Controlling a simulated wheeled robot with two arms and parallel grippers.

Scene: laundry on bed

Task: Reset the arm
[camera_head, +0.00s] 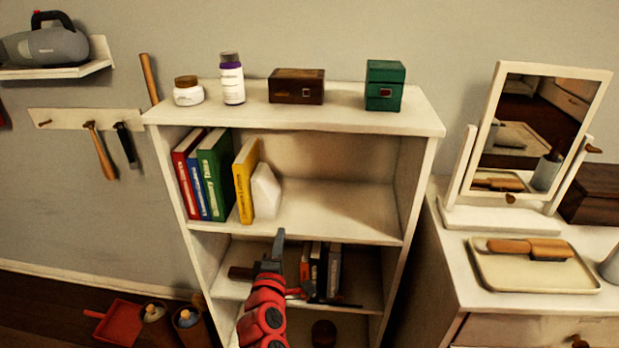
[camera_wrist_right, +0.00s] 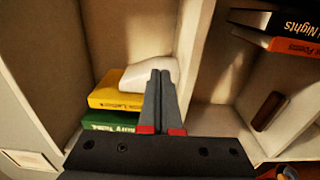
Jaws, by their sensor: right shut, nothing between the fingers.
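My right arm is red and black and reaches up from the bottom of the head view. Its gripper (camera_head: 277,245) is in front of the bookshelf (camera_head: 300,118), near the edge of the middle shelf. In the right wrist view the two grey fingers of the gripper (camera_wrist_right: 158,75) are together, with nothing between them. Beyond them show the white bookend (camera_wrist_right: 135,77) and the yellow book (camera_wrist_right: 115,92). In the head view the white bookend (camera_head: 265,192) stands against the yellow book (camera_head: 245,180). My left gripper is not in view.
Red, blue and green books (camera_head: 213,172) stand left of the yellow one. Darker books (camera_head: 333,270) stand on the shelf below. Jars and boxes sit on the top. A dresser with a mirror (camera_head: 535,130) and tray (camera_head: 535,282) is at right. The middle shelf's right half is clear.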

